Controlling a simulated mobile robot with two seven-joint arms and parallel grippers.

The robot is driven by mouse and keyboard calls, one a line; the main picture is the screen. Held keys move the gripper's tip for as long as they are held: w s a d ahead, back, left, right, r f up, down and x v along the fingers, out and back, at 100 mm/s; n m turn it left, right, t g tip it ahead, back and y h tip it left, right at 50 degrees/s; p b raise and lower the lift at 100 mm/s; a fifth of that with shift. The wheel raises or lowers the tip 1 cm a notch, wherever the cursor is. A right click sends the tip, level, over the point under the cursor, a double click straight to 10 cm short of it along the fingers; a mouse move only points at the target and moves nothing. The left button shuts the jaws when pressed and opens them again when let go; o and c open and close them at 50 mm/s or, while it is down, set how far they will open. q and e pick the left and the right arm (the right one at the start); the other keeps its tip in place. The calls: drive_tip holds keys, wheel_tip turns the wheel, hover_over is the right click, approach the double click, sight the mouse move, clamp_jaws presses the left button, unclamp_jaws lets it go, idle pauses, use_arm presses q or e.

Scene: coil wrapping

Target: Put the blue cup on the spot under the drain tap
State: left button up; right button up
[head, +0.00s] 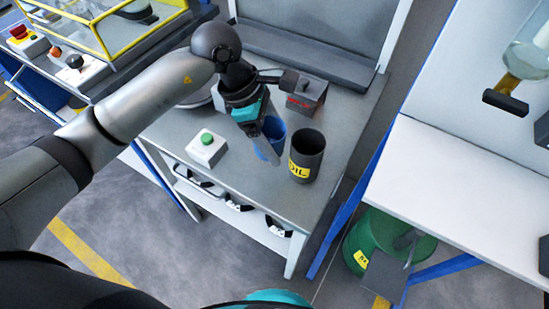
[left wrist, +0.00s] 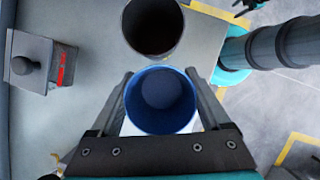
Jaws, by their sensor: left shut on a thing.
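The blue cup (head: 275,129) is between the fingers of my left gripper (head: 270,146), at the grey workbench on the left. In the left wrist view the blue cup (left wrist: 160,100) shows from above, looking empty, with a finger of my left gripper (left wrist: 160,112) along each side. The gripper is shut on it. I cannot tell whether the cup's base touches the bench. A glass vessel (head: 528,57) with amber liquid is at the upper right, with a black fitting (head: 505,102) at its lower end that looks like the drain tap. No marked spot shows clearly under it.
A dark can with a yellow label (head: 306,157) stands close beside the cup. A green-button box (head: 206,149) and a grey box with a handle (head: 302,95) are on the same bench.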

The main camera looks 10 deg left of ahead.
use_arm(q)
drive_tip(key=shift+f+b, duration=0.35)
drive_tip(key=shift+f, duration=3.15)
drive_tip(key=shift+f, duration=0.15)
drive_tip(key=o, duration=1.2)
drive_tip(key=shift+c, duration=0.2)
